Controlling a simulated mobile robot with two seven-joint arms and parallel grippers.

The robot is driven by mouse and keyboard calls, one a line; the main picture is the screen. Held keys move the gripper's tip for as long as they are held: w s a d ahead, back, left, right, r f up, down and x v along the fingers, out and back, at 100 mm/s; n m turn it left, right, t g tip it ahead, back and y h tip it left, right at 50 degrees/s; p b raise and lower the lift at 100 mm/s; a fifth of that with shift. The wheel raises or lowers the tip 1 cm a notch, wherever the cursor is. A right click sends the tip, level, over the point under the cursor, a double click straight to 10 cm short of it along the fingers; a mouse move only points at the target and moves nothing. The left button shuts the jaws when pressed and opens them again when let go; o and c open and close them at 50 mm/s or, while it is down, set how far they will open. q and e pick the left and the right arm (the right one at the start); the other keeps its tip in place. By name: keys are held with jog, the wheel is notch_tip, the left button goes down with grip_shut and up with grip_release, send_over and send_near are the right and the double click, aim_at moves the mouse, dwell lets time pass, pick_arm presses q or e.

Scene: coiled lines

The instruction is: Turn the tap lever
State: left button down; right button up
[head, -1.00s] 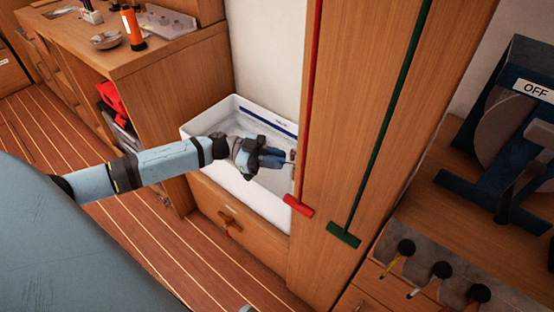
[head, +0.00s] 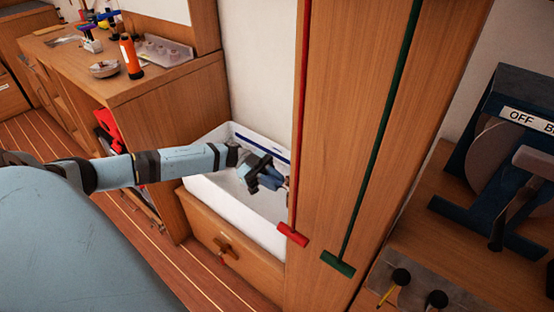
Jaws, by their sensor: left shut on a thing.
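My left arm reaches in from the left over the white sink (head: 212,190). My left gripper (head: 280,186) is over the right part of the basin, close to the edge of the tall wooden panel. It is shut on the tap lever, of which only a small bit shows at the fingertips. The fingers and the panel hide the rest of the lever and the tap. My right gripper is not in view.
The tall wooden panel (head: 340,120) stands right of the sink, with a red T-shaped rod (head: 292,235) and a green one (head: 338,264) on it. A wooden counter (head: 150,82) with an orange torch (head: 131,56) and a bowl (head: 104,69) is at upper left.

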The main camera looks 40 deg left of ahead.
pick_arm(q)
jog(key=c, duration=1.1)
grip_release()
jog(key=a, duration=1.4)
jog(key=shift+s, duration=0.15)
jog(key=shift+s, duration=0.1)
